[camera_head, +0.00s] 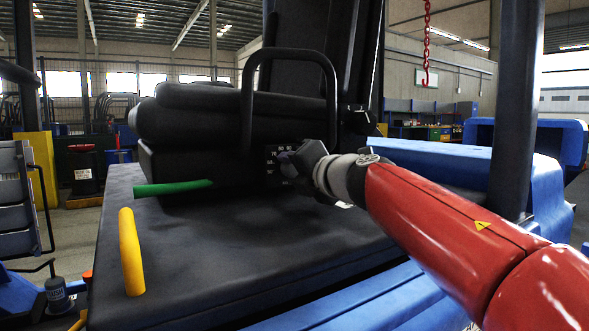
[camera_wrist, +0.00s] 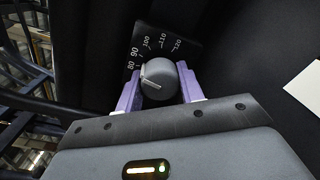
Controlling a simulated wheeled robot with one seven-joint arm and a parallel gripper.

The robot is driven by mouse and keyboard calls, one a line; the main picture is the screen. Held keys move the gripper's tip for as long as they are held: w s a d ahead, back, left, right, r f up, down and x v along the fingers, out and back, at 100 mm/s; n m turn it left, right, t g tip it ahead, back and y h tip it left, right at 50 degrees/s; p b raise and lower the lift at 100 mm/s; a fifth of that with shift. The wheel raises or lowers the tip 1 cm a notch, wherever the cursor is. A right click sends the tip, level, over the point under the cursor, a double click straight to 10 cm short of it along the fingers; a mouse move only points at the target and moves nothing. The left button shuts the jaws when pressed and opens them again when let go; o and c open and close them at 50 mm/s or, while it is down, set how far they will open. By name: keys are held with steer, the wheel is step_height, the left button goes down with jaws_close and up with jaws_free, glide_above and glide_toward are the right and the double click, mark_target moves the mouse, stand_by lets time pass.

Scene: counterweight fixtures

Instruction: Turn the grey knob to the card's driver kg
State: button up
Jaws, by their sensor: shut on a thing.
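A pale pointer line on the knob points left, roughly toward the 80. My gripper (camera_wrist: 161,86) is shut on the knob, with one purple finger on each side. In the head view my gripper (camera_head: 290,163) is at the dial plate (camera_head: 271,158) on the seat base's side and hides the knob. A white card-like piece (camera_wrist: 306,89) lies at the right in the wrist view; no writing on it is readable.
A black seat (camera_head: 205,120) with a dark grab bar (camera_head: 247,95) stands over the dial. A green lever (camera_head: 173,187) and a yellow handle (camera_head: 131,252) stand to the left. A dark post (camera_head: 515,110) rises near my arm on the right.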

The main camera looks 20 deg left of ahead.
steer(key=m, duration=0.6)
steer(key=shift+g, duration=0.3)
stand_by(0.4)
steer(key=o, duration=1)
steer(key=b+v, duration=0.1)
steer(key=v, duration=0.6)
steer(key=shift+s+d+f, duration=0.1)
steer(key=shift+s+d, duration=0.1)
steer(key=shift+d, duration=0.15)
